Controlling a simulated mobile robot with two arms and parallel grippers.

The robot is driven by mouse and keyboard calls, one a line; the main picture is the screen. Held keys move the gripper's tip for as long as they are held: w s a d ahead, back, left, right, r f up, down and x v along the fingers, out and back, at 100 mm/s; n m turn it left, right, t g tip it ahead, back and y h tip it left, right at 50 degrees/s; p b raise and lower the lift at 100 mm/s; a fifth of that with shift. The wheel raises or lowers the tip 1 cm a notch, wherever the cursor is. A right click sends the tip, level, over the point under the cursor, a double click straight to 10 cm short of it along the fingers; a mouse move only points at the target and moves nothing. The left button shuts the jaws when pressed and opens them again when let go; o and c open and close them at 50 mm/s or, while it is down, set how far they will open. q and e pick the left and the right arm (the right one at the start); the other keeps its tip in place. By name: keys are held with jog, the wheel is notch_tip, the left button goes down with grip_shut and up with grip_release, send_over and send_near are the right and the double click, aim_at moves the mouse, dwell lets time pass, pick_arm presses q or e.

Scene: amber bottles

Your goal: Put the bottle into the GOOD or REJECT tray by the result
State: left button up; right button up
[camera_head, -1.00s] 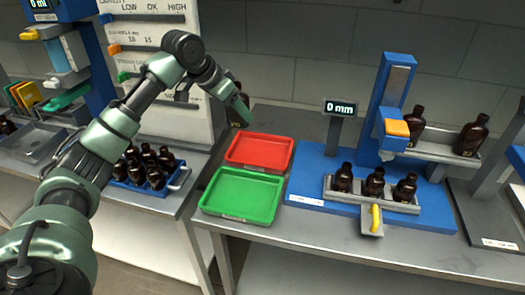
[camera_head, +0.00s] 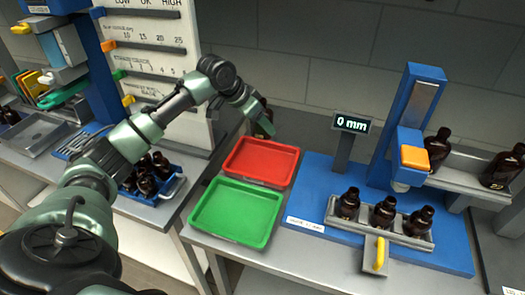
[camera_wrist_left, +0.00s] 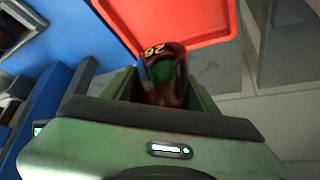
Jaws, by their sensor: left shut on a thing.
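My left gripper (camera_head: 259,112) is shut on a dark amber bottle (camera_head: 265,124), held behind the red tray (camera_head: 262,162). In the left wrist view the bottle (camera_wrist_left: 165,72) sits between the fingers with a pale number marking on it, and part of the red tray (camera_wrist_left: 185,18) shows beyond it. The green tray (camera_head: 237,211) lies in front of the red one. Both trays are empty. My right gripper is not in view.
A blue gauge station (camera_head: 332,185) stands right of the trays; its display (camera_head: 352,123) reads 0 mm. Several bottles stand in its holder (camera_head: 350,203) and on the grey ledge behind. A blue crate (camera_head: 165,188) of bottles is on the left table.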

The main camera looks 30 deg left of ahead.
aim_at(262, 134)
pick_arm(q)
notch_tip(262, 134, down, 5)
jog(key=shift+w+r+p, duration=0.15)
jog(key=shift+p, duration=0.2)
notch_tip(262, 134, down, 3)
jog(key=shift+w+f, duration=0.1)
jog(key=shift+w, duration=0.05)
notch_tip(262, 134, down, 4)
jog(key=shift+f+p, duration=0.2)
jog(key=shift+p, duration=0.45)
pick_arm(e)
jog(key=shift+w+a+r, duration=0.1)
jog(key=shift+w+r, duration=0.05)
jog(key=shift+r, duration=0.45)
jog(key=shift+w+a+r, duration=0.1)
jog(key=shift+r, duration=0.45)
pick_arm(q)
jog(key=shift+d, duration=0.1)
jog(key=o, duration=1.5)
jog(key=shift+f, duration=0.1)
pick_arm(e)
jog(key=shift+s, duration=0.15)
